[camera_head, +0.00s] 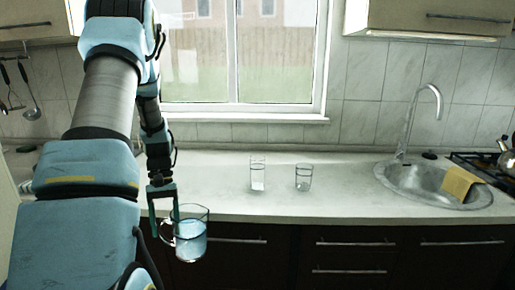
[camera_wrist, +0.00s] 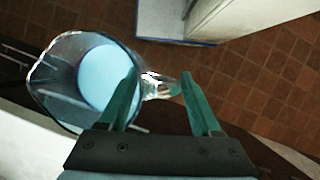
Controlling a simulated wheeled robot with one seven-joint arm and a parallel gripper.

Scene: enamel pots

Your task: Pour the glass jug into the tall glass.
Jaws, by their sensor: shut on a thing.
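The glass jug (camera_head: 191,240) holds a pale blue liquid and hangs in front of the counter's front edge. My gripper (camera_head: 165,209) is shut on the jug's handle, at the jug's left side in the head view. In the wrist view the jug (camera_wrist: 62,85) opens toward the camera, with the liquid inside, and my gripper's fingers (camera_wrist: 168,90) are at its handle. The tall glass (camera_head: 257,174) stands upright on the counter, to the right of the jug and apart from it. A shorter glass (camera_head: 303,178) stands to its right.
The counter (camera_head: 340,203) is clear around the two glasses. A sink (camera_head: 430,190) with a tap (camera_head: 408,120) and a yellow cloth (camera_head: 459,184) is at the right. A kettle (camera_head: 508,160) stands on the stove beyond. Dark cabinets (camera_head: 330,255) lie below the counter.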

